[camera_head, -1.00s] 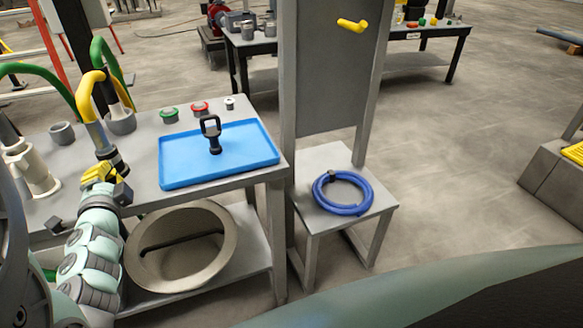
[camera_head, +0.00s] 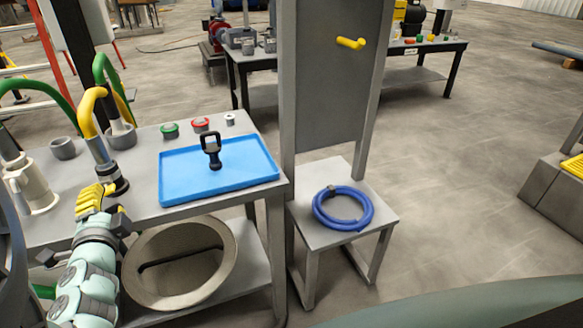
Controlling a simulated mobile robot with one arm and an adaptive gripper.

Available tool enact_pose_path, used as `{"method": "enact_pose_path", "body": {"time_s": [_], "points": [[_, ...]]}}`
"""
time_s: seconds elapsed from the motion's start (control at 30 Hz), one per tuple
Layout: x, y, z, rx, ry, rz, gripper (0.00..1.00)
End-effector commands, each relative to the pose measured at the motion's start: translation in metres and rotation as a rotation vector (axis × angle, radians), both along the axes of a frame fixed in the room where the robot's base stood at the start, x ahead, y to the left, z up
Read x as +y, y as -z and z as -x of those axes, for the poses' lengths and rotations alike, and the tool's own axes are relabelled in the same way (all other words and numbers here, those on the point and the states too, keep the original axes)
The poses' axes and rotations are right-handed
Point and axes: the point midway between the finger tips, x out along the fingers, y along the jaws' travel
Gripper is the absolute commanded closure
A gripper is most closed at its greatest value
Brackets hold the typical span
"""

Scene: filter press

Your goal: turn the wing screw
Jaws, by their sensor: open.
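No part in view can be told for certain as the wing screw. A black piece with a loop-shaped top (camera_head: 211,151) stands upright on the blue tray (camera_head: 180,190) on the grey bench, but I cannot tell whether it is the screw. My gripper (camera_head: 93,197), with yellow finger pads, is at the bench's front left, left of the tray and apart from the black piece. It is open, and no object shows between its fingers. A yellow curved handle with a metal stem (camera_head: 97,150) stands just behind it; I cannot tell whether they touch.
Green (camera_head: 169,130) and red (camera_head: 200,124) capped parts stand behind the tray. A grey bowl (camera_head: 225,262) sits on the lower shelf. A blue hose coil (camera_head: 343,222) lies on a small stand (camera_head: 318,240) beside a tall panel (camera_head: 330,90).

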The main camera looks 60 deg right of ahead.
Motion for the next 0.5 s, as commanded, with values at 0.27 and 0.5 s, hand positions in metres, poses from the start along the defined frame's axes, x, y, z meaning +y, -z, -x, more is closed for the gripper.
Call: {"method": "enact_pose_path", "body": {"time_s": [0.27, 0.5], "points": [[0.03, 0.002, 0.039, 0.005, -0.009, -0.003, 0.62], [0.044, 0.001, 0.061, 0.002, -0.007, -0.003, 0.62]]}}
